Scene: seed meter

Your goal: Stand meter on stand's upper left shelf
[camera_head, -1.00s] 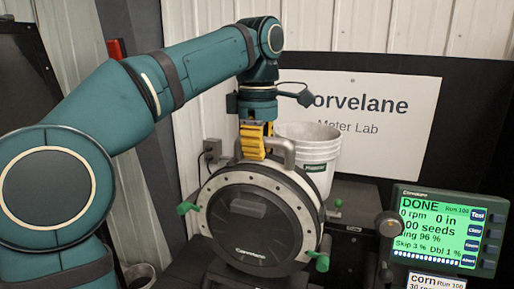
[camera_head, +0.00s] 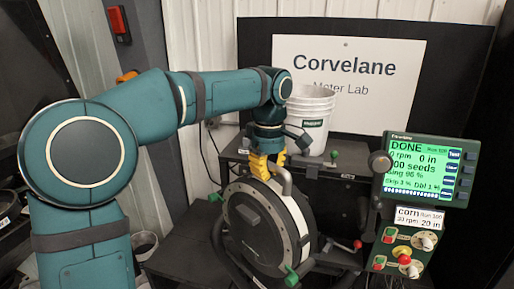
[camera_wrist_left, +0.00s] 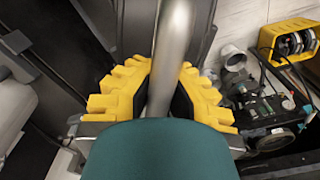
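The meter (camera_head: 262,228) is a round dark disc housing with a pale bolted rim, green knobs and a grey bar handle (camera_head: 283,180) on top. It is upright, its face turned toward the lower left. My left gripper (camera_head: 266,168) is above it, its yellow fingers shut on the handle. In the left wrist view the silver handle (camera_wrist_left: 171,50) runs between the yellow fingers (camera_wrist_left: 163,92). The black stand has an upper shelf (camera_head: 232,153) behind the meter, its left part bare. Whether the meter touches anything below is hidden. My right gripper is out of view.
A white bucket (camera_head: 309,120) stands on the upper shelf, right of my gripper. A lower black surface (camera_head: 178,250) is left of the meter. A green-screen monitor (camera_head: 428,170) and a button panel (camera_head: 402,250) are at right. A bin (camera_head: 144,245) is at lower left.

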